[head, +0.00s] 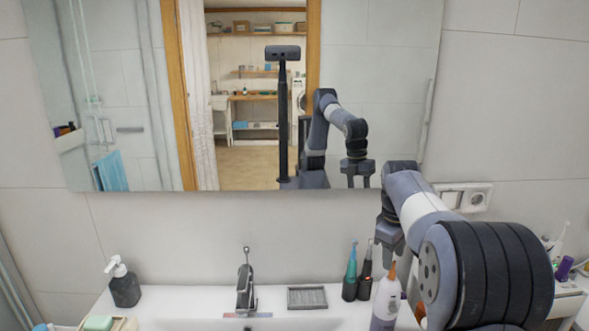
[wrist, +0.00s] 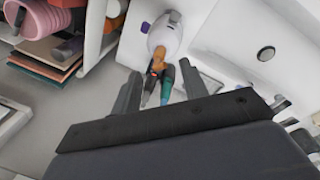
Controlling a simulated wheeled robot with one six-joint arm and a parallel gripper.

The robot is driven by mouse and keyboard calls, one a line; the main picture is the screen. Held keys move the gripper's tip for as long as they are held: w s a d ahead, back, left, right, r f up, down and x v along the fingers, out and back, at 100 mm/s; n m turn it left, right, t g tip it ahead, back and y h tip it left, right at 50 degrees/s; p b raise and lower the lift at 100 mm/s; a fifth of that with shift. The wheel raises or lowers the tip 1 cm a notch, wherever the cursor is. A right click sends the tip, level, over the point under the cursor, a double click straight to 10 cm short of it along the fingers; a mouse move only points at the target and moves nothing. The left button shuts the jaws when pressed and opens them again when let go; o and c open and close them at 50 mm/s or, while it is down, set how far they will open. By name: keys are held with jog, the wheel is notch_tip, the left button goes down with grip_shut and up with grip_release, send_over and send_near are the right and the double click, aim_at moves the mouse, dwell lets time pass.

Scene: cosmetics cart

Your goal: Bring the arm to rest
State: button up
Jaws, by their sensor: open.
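My arm is raised over the right side of the white washbasin counter (head: 200,310), bent in front of the wall. My gripper (wrist: 160,90) has its two dark fingers spread apart in the wrist view, with nothing held between them. In the head view the arm mostly hides the gripper, but its reflection shows in the mirror (head: 385,60). A white bottle with an orange tip (head: 384,305) stands below the arm in the head view. The same bottle (wrist: 166,35) shows beyond the fingers in the wrist view, apart from them as far as I can tell.
A teal-topped dark holder (head: 350,285) and a dark one (head: 365,282) stand beside the bottle. A faucet (head: 245,285), grey soap dish (head: 307,297) and black pump bottle (head: 124,286) are further left. The wrist view shows crowded shelves with a pink coil (wrist: 55,20) at upper left.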

aim_at(392, 271)
jog(key=f, duration=0.5)
jog(key=shift+w+d+p, duration=0.25)
jog(key=shift+d+p, duration=0.05)
jog(key=shift+p, duration=0.1)
jog(key=shift+r, duration=0.55)
